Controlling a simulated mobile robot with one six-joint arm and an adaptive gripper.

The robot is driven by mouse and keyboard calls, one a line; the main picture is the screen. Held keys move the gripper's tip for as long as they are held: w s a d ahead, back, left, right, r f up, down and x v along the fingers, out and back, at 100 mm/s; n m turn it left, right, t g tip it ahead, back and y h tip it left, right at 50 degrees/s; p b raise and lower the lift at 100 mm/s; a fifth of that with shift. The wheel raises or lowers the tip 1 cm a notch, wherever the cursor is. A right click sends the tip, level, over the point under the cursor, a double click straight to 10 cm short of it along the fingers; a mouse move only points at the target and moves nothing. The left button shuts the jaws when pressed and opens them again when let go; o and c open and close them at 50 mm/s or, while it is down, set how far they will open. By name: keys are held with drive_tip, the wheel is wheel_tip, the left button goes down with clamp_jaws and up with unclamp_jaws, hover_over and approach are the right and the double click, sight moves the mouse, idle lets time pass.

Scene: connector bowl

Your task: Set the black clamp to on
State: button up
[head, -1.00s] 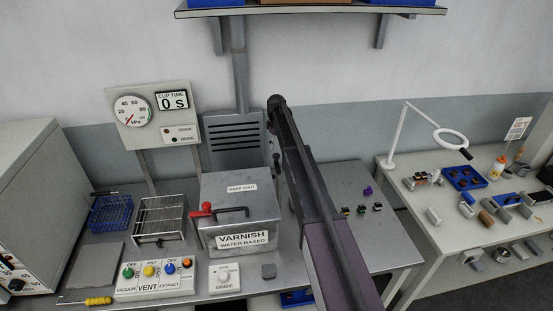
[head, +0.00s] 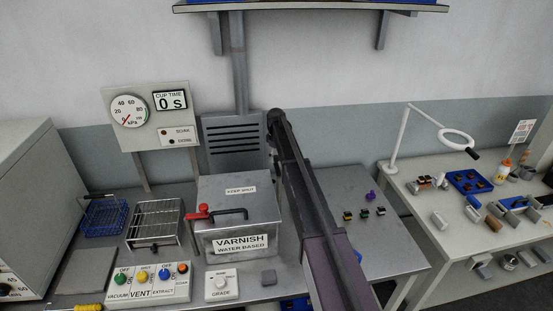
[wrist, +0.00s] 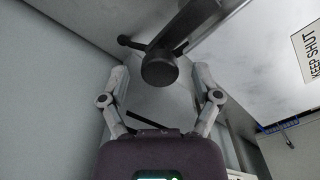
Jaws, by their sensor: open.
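The black clamp (wrist: 160,68) shows in the wrist view as a dark lever with a round knob end, beside a metal wall. Its arm runs up and to the right from the knob. My gripper (wrist: 160,78) is open, with one finger on each side of the knob. Contact with the knob cannot be told. In the head view my arm covers the gripper and most of the clamp, at the right side of the grey varnish box (head: 222,217). The clamp's on or off setting cannot be read.
A vent switch panel (head: 150,287), a grade dial (head: 221,285) and a wire rack (head: 155,220) stand left and in front. Small connectors (head: 364,213) lie on the right bench. A shelf (head: 310,7) hangs above.

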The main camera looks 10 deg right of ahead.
clamp_jaws()
idle(0.3)
drive_tip(key=shift+a, duration=0.1)
